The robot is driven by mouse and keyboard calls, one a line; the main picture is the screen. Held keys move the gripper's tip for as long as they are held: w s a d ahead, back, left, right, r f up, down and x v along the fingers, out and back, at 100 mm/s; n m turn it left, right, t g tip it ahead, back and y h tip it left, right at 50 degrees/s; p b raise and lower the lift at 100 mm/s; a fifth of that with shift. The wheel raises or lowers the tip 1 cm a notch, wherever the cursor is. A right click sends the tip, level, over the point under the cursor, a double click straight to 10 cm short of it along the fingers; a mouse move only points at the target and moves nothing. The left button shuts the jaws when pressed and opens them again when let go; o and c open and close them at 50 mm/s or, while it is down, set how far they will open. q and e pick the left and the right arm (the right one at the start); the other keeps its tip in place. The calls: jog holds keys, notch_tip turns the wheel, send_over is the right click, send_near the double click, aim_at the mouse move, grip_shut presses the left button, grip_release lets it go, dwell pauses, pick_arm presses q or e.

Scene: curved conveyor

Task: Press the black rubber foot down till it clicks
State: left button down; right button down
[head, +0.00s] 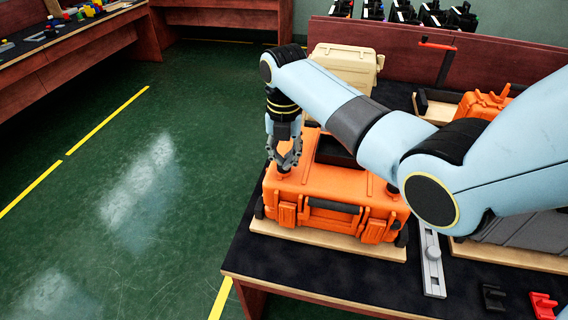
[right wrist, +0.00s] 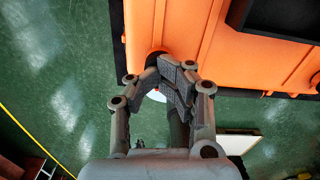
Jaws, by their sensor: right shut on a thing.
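An orange case (head: 330,190) lies on a light wooden board (head: 325,241) on the black-topped table. A small dark round piece, apparently the black rubber foot (right wrist: 157,56), shows at the fingertips in the right wrist view, against the orange case (right wrist: 180,30). My right gripper (right wrist: 162,78) is shut on it; the fingers hide most of it. I cannot tell how far down the foot sits. My left gripper is out of view.
A beige case (head: 346,66) and another orange case (head: 484,104) stand behind. A dark tray (head: 334,150) rests on the near case. A metal rail (head: 432,262) and black and red clips (head: 542,305) lie at the right. The green floor at left is clear.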

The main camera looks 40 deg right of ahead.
jog(key=shift+s+f, duration=0.25)
jog(key=shift+f, duration=0.35)
jog(key=shift+f+b, duration=0.75)
jog(key=shift+f, duration=0.55)
jog(key=shift+w+r, duration=0.15)
dwell(0.4)
notch_tip(320, 180, up, 6)
jog(key=p, duration=0.7)
jog(key=shift+w+r, duration=0.15)
